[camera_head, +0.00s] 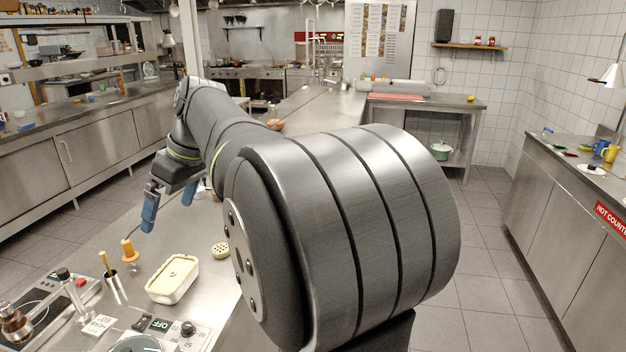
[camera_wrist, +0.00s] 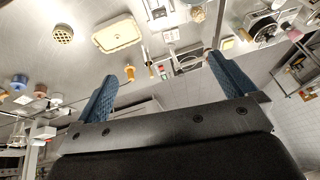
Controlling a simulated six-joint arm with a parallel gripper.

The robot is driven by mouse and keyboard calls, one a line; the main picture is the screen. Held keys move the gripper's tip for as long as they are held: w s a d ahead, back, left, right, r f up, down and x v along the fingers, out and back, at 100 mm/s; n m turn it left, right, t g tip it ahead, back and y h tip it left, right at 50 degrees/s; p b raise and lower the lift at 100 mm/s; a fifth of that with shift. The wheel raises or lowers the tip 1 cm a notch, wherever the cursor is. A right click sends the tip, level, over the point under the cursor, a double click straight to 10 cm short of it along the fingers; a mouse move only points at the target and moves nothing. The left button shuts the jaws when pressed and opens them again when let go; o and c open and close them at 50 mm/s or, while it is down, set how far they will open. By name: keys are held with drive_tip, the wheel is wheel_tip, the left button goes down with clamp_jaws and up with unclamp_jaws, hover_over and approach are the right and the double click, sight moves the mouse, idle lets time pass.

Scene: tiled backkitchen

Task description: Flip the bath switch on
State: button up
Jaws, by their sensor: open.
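A metal control box (camera_head: 195,340) at the bottom of the head view bears a black-and-green OFF label (camera_head: 160,325), a small dark switch (camera_head: 143,322) and a dark knob (camera_head: 188,328). This looks like the bath's panel, partly cut off by the frame edge. The switch's position is too small to read. A similar panel (camera_wrist: 158,12) shows at the top edge of the wrist view. My gripper (camera_head: 169,207) is open and empty, above the counter and well beyond the panel. Its blue fingers are spread in the wrist view (camera_wrist: 160,67), touching nothing.
A cream rectangular dish (camera_head: 173,278), a round perforated piece (camera_head: 220,250), an orange stopper-like piece (camera_head: 130,250) and a metal cup with a handle (camera_head: 113,285) stand near the panel. A hot plate (camera_head: 40,300) is at left. My arm hides much of the counter's right side.

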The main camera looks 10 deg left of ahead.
drive_tip(key=c, duration=1.4)
drive_tip(key=shift+s+a+f, duration=0.1)
drive_tip(key=shift+a+f, duration=0.1)
drive_tip(key=shift+f, duration=0.2)
drive_tip(key=c, duration=0.4)
drive_tip(key=a+f+y, duration=0.1)
drive_tip(key=f, duration=0.2)
drive_tip(key=s+a+f+y, duration=0.1)
drive_tip(key=f, duration=0.2)
drive_tip(key=s+a+f, duration=0.1)
drive_tip(key=f, duration=0.2)
drive_tip(key=shift+s+a+n+g+y, duration=0.2)
drive_tip(key=shift+a+n+g+y, duration=0.1)
drive_tip(key=shift+a+g+y, duration=0.1)
clamp_jaws()
wheel_tip(320, 180, down, 7)
drive_tip(key=s+t+y, duration=0.1)
drive_tip(key=shift+s+m+y, duration=0.15)
drive_tip(key=shift+m+y, duration=0.25)
drive_tip(key=shift+a, duration=0.1)
